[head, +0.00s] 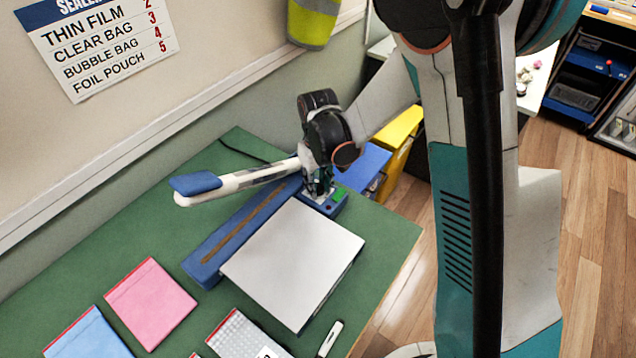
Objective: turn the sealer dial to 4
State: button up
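The blue sealer (225,243) lies on the green table, with a brown strip along its bed. Its white lever arm with a blue handle (195,184) is raised and reaches left over the bed. My gripper (319,190) points down at the sealer's far right end, over the control end (335,205), where a small green patch shows. The dial and its setting are hidden by my gripper or too small to make out. The fingers are dark and small here; I cannot tell whether they are open, shut, or touching the dial.
A white flat box (293,262) lies against the sealer's front. Pink (150,303), blue (88,338) and grey dotted (246,338) pouches and a white pen-like item (330,339) lie nearer. A wall sign (98,42) lists bag types with numbers, bubble bag 4. A yellow bin (402,140) stands beyond.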

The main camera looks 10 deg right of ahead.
jog(key=shift+m, duration=0.3)
jog(key=m+b, duration=0.1)
jog(key=m, duration=0.3)
jog(key=shift+b, duration=0.3)
jog(key=m+b, duration=0.1)
jog(key=m, duration=0.5)
jog(key=m+b, duration=0.1)
jog(key=m, duration=0.9)
dwell(0.5)
jog(key=o, duration=1.1)
